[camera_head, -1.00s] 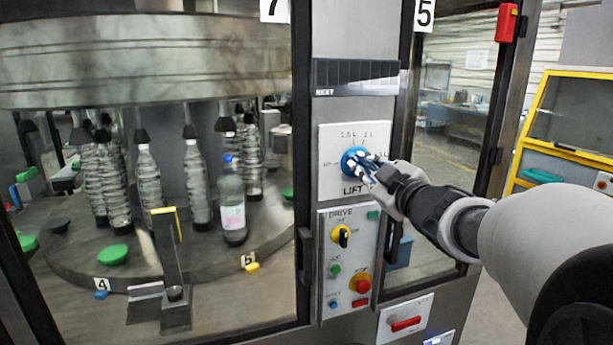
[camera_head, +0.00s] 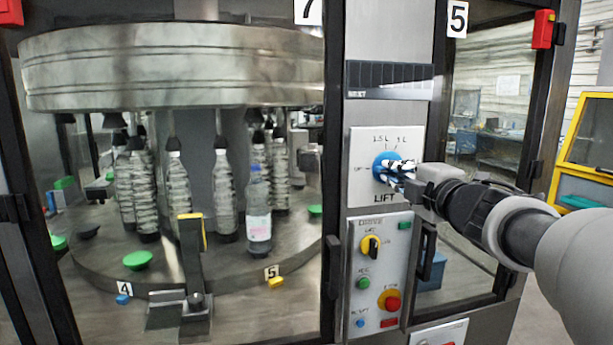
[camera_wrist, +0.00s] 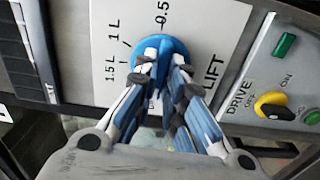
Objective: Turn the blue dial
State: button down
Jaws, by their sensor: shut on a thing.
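The blue dial (camera_head: 379,163) sits on the white LIFT plate (camera_head: 358,185) with volume marks around it. It also shows in the wrist view (camera_wrist: 166,46), below the 1 L and 0.5 marks in part hidden by the fingers. My gripper (camera_head: 392,170) reaches in from the right. In the wrist view my gripper (camera_wrist: 162,68) has one finger on each side of the dial's grip and is shut on it. The dial's exact pointer direction is hidden by the fingers.
Below is the DRIVE panel (camera_head: 359,300) with a yellow-black knob (camera_head: 371,246), a green button (camera_head: 363,283) and a red-yellow stop button (camera_head: 391,302). A dark door handle (camera_head: 333,262) is at its left. Several bottles stand on the turntable behind the window.

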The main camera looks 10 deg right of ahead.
jog(key=shift+r+n, duration=0.1)
jog(key=shift+n, duration=0.3)
jog(key=c, duration=1.7)
grip_release()
jog(key=shift+o, duration=0.2)
